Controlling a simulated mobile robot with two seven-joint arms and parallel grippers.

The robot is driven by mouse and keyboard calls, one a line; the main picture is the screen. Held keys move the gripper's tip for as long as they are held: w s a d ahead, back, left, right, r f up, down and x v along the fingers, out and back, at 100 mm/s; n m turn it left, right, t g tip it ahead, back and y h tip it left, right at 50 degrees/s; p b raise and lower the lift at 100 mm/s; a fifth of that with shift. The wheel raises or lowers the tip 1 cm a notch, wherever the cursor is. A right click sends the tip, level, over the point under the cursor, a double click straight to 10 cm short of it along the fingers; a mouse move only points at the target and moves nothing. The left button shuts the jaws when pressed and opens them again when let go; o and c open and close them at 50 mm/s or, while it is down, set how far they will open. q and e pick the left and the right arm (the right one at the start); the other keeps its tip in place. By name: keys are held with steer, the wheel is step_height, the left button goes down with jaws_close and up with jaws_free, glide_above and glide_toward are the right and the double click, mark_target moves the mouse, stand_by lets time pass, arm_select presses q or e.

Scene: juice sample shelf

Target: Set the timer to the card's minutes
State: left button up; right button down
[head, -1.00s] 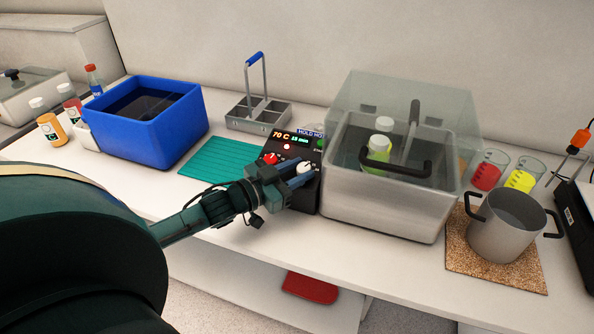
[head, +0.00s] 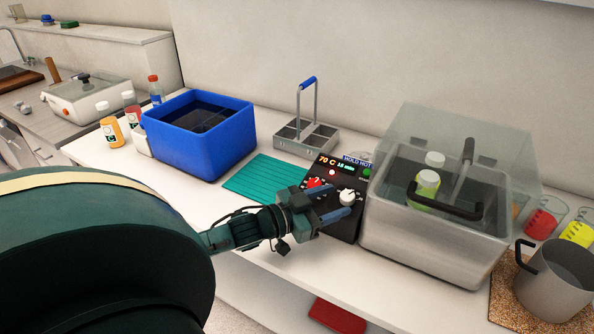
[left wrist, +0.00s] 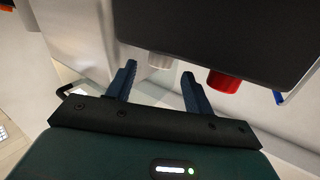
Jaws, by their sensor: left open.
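The control box (head: 343,225) is black and stands left of the clear-lidded bath. Its display (head: 335,162) shows 70 C in orange and a small green minutes figure, too small to read surely. It has a red knob (head: 314,183) on the left and a white knob (head: 347,198) on the right. My left gripper (head: 344,201) is open and empty at the white knob. In the left wrist view, the white knob (left wrist: 160,60) lies ahead between the spread fingers, apart from both; the red knob (left wrist: 223,81) is right of them. I cannot identify the minutes card. My right gripper is out of view.
The clear-lidded bath (head: 430,247) holding bottles stands close to the box. A teal mat (head: 262,178), blue tub (head: 205,149) and grey bottle carrier (head: 307,138) are left and behind. A pot (head: 555,282) and beakers stand right. The table's front edge is close below the gripper.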

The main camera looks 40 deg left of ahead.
arm_select(q)
steer(key=v, duration=1)
steer(key=shift+s, duration=0.25)
